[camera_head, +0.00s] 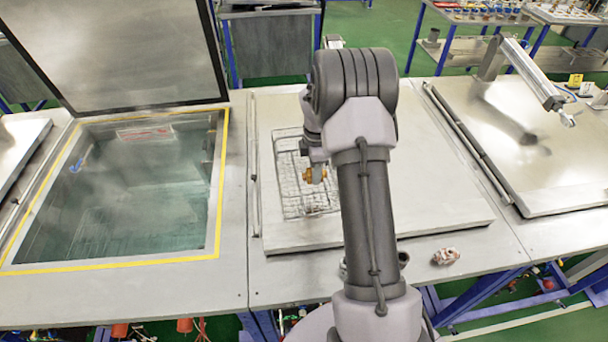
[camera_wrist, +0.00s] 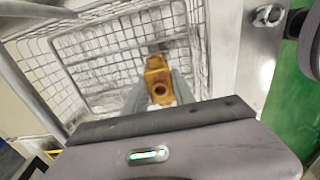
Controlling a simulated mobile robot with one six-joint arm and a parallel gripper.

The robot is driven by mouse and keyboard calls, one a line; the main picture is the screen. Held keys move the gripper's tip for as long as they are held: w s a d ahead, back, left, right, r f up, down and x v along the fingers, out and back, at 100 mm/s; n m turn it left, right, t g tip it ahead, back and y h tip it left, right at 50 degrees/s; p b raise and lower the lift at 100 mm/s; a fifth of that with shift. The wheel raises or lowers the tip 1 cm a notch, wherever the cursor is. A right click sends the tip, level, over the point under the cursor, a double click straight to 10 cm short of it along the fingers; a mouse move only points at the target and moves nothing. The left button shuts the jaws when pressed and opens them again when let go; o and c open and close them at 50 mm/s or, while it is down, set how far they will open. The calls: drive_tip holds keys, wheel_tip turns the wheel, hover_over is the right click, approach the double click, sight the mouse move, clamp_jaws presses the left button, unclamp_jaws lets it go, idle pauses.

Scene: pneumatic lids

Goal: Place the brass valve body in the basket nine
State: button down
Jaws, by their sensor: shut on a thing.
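The brass valve body (camera_wrist: 157,82) is between the two fingers of my gripper (camera_wrist: 160,95) in the wrist view, which is shut on it. It also shows as a small golden piece (camera_head: 313,175) at my gripper (camera_head: 318,168) in the head view. A wire basket (camera_wrist: 105,62) lies behind and around the valve body in the wrist view. In the head view this basket (camera_head: 286,150) stands on the middle closed lid, and the gripper is over its right part. I cannot tell whether the valve body touches the basket floor. No basket number is readable.
An open tank (camera_head: 140,225) with a yellow border and raised lid (camera_head: 115,50) is on the left. The middle lid (camera_head: 430,190) is bare right of my arm. A crumpled rag (camera_head: 446,256) lies at the front edge. Another closed lid (camera_head: 520,140) with a cylinder (camera_head: 530,75) is right.

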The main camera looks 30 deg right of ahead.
wheel_tip(320, 180, down, 7)
drive_tip(key=shift+s+f, duration=0.15)
drive_tip(key=shift+f, duration=0.05)
drive_tip(key=c, duration=1)
unclamp_jaws()
drive_tip(key=shift+f+b, duration=0.1)
drive_tip(key=shift+b, duration=0.2)
drive_tip(key=shift+c, duration=0.2)
